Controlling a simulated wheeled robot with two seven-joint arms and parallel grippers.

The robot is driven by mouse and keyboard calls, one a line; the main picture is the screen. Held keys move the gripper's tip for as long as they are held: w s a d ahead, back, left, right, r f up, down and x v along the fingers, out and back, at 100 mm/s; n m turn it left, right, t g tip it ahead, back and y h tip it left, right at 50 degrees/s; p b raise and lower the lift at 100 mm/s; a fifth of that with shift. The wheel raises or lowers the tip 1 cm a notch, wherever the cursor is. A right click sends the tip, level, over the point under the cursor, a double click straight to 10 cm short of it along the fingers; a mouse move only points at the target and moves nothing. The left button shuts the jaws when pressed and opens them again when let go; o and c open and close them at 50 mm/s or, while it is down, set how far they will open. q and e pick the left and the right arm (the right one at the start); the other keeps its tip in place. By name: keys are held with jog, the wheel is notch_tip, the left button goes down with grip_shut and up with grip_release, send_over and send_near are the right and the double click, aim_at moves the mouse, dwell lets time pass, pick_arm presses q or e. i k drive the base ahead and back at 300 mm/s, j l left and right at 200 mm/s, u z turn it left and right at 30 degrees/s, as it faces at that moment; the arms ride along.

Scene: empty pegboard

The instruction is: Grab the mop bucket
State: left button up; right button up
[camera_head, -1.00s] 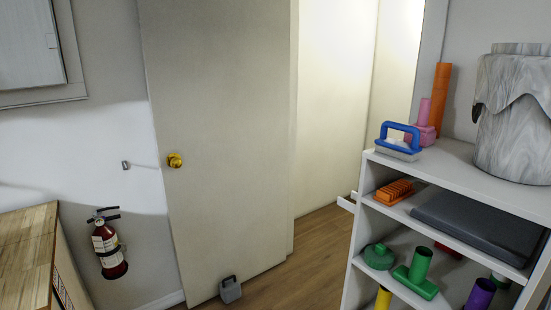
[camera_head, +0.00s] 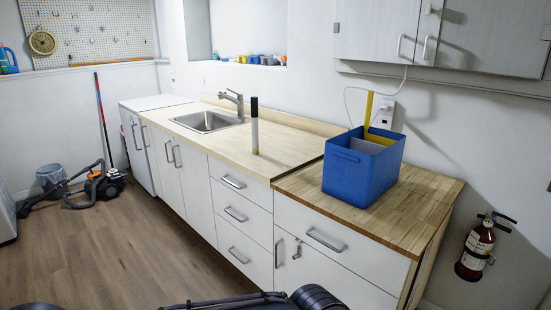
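A grey bucket (camera_head: 50,176) stands on the floor at the far left, beside a vacuum cleaner; it looks like the mop bucket, but it is small and partly hidden by the vacuum's hose. A pole with a red and dark handle (camera_head: 103,120) leans upright against the wall near it. A blue rectangular bin (camera_head: 362,168) holding grey and yellow items stands on the wooden counter, much closer to me. Neither of my grippers shows in the view; only dark parts of my own body show at the bottom edge.
An orange and black vacuum cleaner (camera_head: 104,186) with a hose lies on the floor by the bucket. A long counter (camera_head: 285,145) with a sink (camera_head: 208,121) runs along the wall. A fire extinguisher (camera_head: 476,248) hangs at right. The wooden floor (camera_head: 110,255) at left is clear.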

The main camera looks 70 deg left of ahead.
aim_at(357, 171)
jog(key=u, duration=1.7)
jog(key=i+j, duration=0.1)
jog(key=i, duration=0.05)
